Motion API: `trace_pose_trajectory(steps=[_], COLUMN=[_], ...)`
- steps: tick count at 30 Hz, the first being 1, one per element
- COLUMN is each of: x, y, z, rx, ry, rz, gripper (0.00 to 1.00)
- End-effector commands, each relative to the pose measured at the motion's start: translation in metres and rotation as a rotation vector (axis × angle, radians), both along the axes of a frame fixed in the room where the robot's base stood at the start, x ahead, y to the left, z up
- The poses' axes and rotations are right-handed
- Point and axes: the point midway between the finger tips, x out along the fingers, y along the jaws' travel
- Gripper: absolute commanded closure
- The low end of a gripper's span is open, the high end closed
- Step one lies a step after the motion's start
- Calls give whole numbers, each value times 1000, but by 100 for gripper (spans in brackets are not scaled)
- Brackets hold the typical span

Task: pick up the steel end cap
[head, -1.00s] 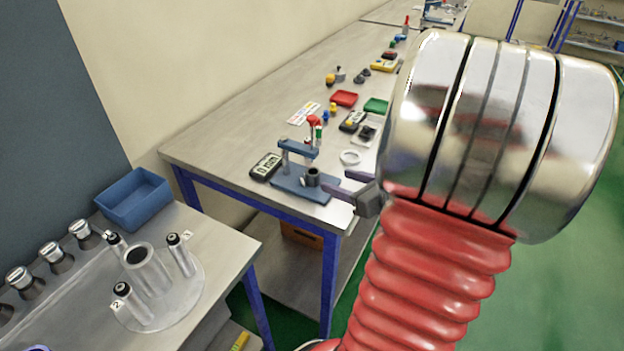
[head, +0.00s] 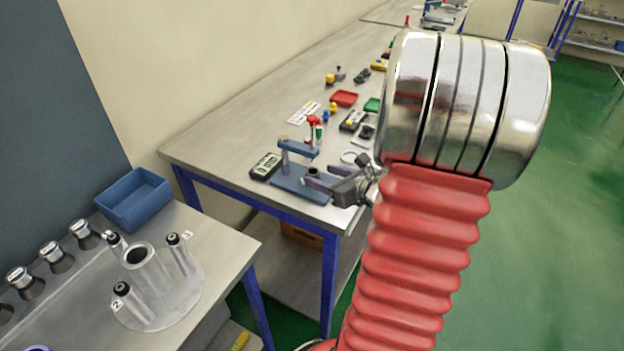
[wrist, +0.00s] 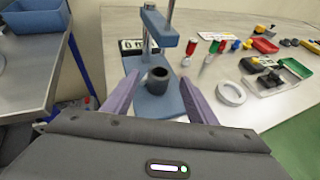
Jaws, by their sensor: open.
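A dark grey, hollow, round piece (wrist: 158,82), which I take to be the steel end cap, stands upright on the blue base of a small measuring stand (wrist: 150,105). In the head view the cap (head: 313,172) shows only partly behind my fingers. My gripper (wrist: 159,79) is open, with one purple-grey finger on each side of the cap. I see gaps between fingers and cap in the wrist view. In the head view my gripper (head: 308,178) reaches over the stand's base from the right.
The stand's post and blue arm (wrist: 160,25) rise just behind the cap. A display box (head: 265,166) is left of the stand, and a white ring (wrist: 230,92) lies to the right. Several silver-topped pieces and a blue bin (head: 150,205) are on the left bench.

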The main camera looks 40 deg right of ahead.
Motion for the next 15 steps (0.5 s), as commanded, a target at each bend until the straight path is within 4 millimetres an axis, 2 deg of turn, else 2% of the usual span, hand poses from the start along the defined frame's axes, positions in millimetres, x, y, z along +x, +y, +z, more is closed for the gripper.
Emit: trace_pose_trajectory(steps=[15], x=[46], y=[-1], z=[-20], rx=[1], ry=[1], rz=[2], gripper=[48])
